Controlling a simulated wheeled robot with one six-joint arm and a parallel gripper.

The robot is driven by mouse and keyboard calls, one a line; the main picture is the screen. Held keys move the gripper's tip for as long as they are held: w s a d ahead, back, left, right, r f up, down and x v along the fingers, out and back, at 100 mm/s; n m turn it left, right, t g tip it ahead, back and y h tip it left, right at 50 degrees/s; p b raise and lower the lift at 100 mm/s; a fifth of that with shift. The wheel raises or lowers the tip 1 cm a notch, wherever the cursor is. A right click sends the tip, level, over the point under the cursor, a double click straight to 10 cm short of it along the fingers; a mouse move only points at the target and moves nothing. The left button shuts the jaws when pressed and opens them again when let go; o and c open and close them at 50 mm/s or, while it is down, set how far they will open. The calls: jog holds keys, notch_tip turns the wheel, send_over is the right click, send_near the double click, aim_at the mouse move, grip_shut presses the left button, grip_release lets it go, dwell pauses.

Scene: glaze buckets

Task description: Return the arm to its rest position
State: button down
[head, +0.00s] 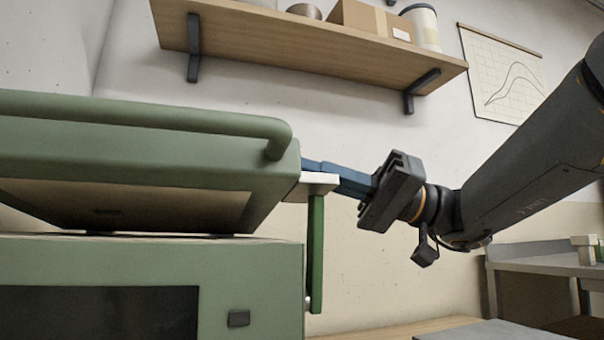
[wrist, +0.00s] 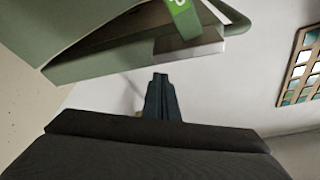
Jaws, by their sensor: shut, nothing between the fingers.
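My gripper (head: 308,166) is at the right end of the green kiln-like box's raised lid (head: 150,150). Its blue fingers point left, beside a white block (head: 320,180) at the lid's corner. A green lever (head: 316,250) hangs down from that block. In the wrist view my gripper (wrist: 160,76) shows its fingers together with nothing between them. The white block (wrist: 190,47) and the green lever (wrist: 183,15) are just beyond the fingertips there. I cannot tell whether the fingers touch the block or lid.
A wooden shelf (head: 300,52) on dark brackets holds a cardboard box (head: 370,20) above my arm. The green box's lower body (head: 265,275) stands under the lid. A grey table (head: 540,264) is at the right. Open space lies between the lever and that table.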

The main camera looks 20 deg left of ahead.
jog(key=b+v, duration=0.3)
jog(key=v, duration=0.4)
jog(key=shift+w+f, duration=0.3)
jog(key=shift+w, duration=0.2)
jog(key=shift+a, duration=0.1)
